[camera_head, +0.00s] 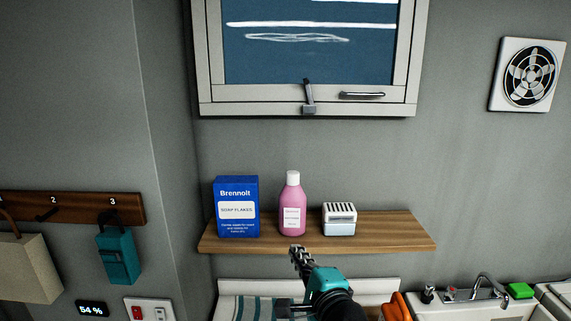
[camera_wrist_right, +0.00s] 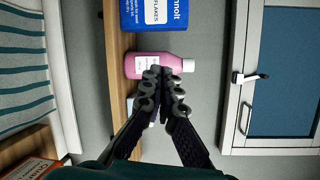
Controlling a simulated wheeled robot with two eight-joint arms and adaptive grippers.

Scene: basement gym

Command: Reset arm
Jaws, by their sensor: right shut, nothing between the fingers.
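My right gripper (camera_head: 297,252) is in front of the wooden shelf, just below the pink bottle in the head view. In the right wrist view the gripper (camera_wrist_right: 165,72) has its fingertips together, with nothing between them. The pink bottle (camera_head: 292,207) stands upright on the shelf and also shows behind the fingertips in the wrist view (camera_wrist_right: 170,65). My left gripper is not in view.
The wooden shelf (camera_head: 400,228) also bears a blue soap flakes box (camera_head: 237,189) and a small white box (camera_head: 339,226). A window (camera_head: 310,50) is above. A sink tap (camera_head: 486,283) and green sponge (camera_head: 520,290) are at lower right. A hook rail (camera_head: 80,208) holds bags at left.

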